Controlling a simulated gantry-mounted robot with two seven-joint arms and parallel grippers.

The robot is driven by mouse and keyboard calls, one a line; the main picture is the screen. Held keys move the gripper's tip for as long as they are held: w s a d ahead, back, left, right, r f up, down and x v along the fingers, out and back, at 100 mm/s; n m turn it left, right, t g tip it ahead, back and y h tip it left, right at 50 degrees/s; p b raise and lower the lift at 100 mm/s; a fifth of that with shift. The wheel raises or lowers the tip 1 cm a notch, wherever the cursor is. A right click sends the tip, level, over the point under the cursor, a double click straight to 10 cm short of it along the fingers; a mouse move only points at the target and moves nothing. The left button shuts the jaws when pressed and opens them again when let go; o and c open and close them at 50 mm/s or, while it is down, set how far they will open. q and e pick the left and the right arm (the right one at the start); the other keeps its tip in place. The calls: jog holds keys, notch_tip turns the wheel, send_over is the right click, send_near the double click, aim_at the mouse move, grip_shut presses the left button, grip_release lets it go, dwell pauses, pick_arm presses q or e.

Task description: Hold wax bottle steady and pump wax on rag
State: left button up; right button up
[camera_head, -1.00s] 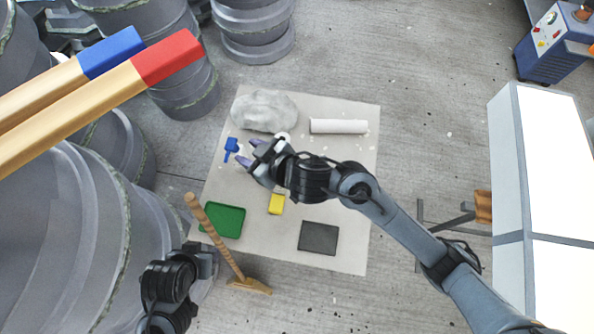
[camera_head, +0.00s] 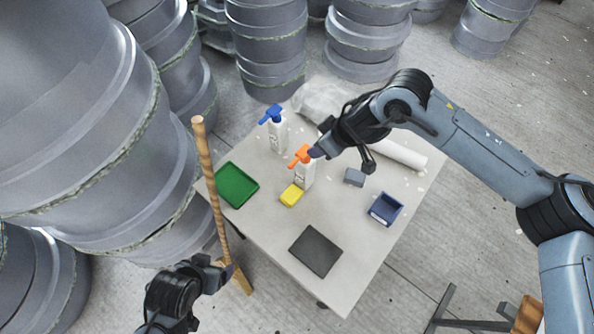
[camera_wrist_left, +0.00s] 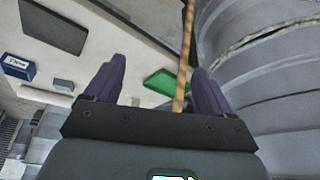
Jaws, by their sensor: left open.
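Two white pump bottles stand upright on the table: one with a blue pump head (camera_head: 278,133) and one with an orange pump head (camera_head: 304,172). I cannot tell from the labels which holds wax. A crumpled pale grey cloth (camera_head: 318,97), perhaps the rag, lies at the table's back edge. My right gripper (camera_head: 317,151) is beside the orange pump head, fingertips close to it; contact and jaw opening are unclear. My left gripper (camera_head: 225,270) is open and empty at the table's near left, beside a broom handle. Its spread fingers also show in the left wrist view (camera_wrist_left: 158,64).
The table (camera_head: 345,275) holds a green tray (camera_head: 237,185), yellow sponge (camera_head: 291,196), dark pad (camera_head: 315,251), grey block (camera_head: 354,177), blue box (camera_head: 385,209) and white roll (camera_head: 399,154). The wooden broom (camera_head: 212,185) stands at the left. Large grey moulds (camera_head: 80,130) crowd the left and back.

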pick_arm(q)
jog(key=w+d+f+m+t+h, duration=0.1)
jog(key=w+d+f+t+h, duration=0.25)
jog(key=w+d, duration=0.4)
jog(key=w+d+f+m+t+h, duration=0.1)
jog(key=w+d+f+t+h, duration=0.2)
jog(key=w+d, duration=0.5)
jog(key=m, duration=0.4)
send_near(300, 171)
jog(key=w+f, duration=0.2)
jog(key=shift+h, duration=0.55)
jog(key=shift+d+r+x, duration=0.1)
jog(key=shift+x, duration=1.65)
jog(key=shift+d+r+x, duration=0.1)
jog(key=shift+x, duration=1.7)
jog(key=shift+d+r+x, duration=0.1)
jog(key=shift+r+x, duration=0.05)
jog(key=shift+x, duration=1.6)
jog(key=c, duration=1.2)
